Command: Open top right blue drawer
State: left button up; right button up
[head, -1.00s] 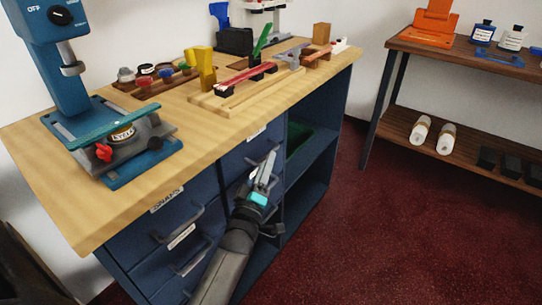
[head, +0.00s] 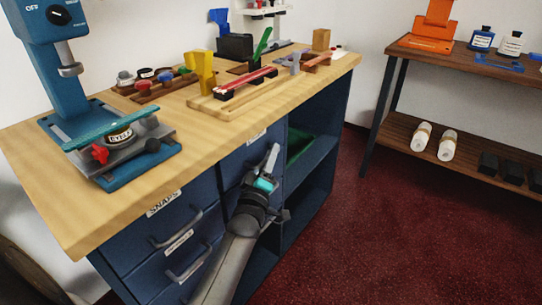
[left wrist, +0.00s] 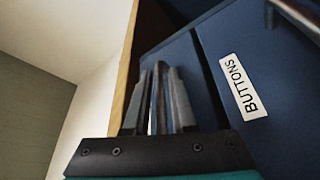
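The blue cabinet (head: 335,140) has drawers in its front. The upper right drawer front (head: 233,170) is just under the counter and has a small label (head: 256,137). My left gripper (head: 273,156) is in front of it, and its fingers cover the area of its handle. My right gripper is not in view.
The wooden countertop (head: 120,215) overhangs the drawers; its edge is close to the fingers in the left wrist view (left wrist: 128,70). The left drawers have grey handles (head: 178,230), the upper one labelled SNAPS. Open shelves are at the cabinet's right. The red floor (head: 400,235) is clear.

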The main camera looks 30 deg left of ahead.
pick_arm(q)
grip_shut()
dwell(1.0)
